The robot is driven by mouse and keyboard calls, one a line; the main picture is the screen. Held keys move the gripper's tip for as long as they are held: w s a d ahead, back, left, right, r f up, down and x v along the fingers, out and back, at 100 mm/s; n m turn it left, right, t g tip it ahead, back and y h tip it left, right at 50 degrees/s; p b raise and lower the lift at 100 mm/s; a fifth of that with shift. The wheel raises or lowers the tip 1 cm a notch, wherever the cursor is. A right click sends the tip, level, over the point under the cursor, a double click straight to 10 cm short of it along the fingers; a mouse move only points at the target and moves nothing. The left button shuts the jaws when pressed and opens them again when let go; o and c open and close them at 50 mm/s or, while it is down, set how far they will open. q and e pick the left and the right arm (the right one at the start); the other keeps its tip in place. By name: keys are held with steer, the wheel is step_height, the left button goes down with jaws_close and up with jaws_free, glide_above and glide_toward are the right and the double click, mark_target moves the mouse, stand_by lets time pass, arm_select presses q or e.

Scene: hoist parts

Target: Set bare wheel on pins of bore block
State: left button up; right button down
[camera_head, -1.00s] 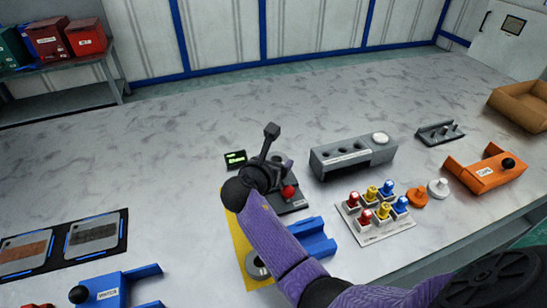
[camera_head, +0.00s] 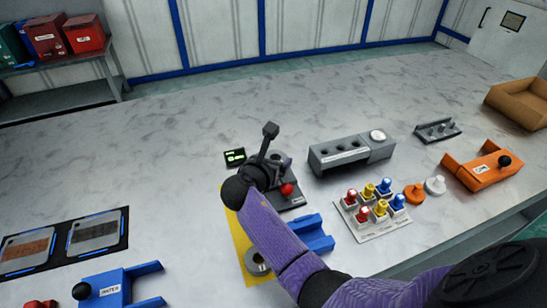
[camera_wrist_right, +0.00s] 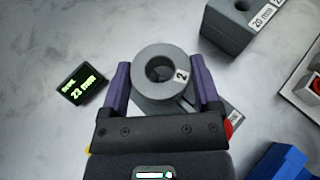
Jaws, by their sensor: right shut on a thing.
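My right gripper (camera_wrist_right: 160,75) is shut on a grey ring-shaped wheel (camera_wrist_right: 143,72) with a label marked 2, its purple fingers on either side. In the head view the right gripper (camera_head: 270,162) is over a dark device with a red knob (camera_head: 287,189); the arm hides much of it. I cannot tell whether the wheel touches it. A small display (camera_head: 235,157) beside it reads 23 mm in the right wrist view (camera_wrist_right: 82,84). A grey block with a row of holes (camera_head: 350,152) stands to the right. My left gripper is not in view.
Another grey ring (camera_head: 257,262) lies on a yellow mat (camera_head: 236,238) beside a blue cradle (camera_head: 315,236). Several coloured pegs stand in a white tray (camera_head: 380,231). A small pin rack (camera_head: 437,130) and orange holder (camera_head: 485,172) are at right. The table's back left is clear.

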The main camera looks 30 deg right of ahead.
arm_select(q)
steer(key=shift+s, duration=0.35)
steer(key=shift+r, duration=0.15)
arm_select(e)
steer(key=shift+p, duration=0.3)
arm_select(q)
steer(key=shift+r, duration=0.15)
arm_select(e)
steer(key=shift+f, duration=0.1)
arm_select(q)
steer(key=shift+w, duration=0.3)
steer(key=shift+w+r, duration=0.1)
arm_select(e)
steer(key=shift+f, duration=0.2)
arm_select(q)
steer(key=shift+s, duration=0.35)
arm_select(e)
steer(key=shift+f, duration=0.25)
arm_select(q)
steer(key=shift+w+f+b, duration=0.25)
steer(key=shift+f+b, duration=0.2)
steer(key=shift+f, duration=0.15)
arm_select(e)
steer(key=shift+f, duration=0.8)
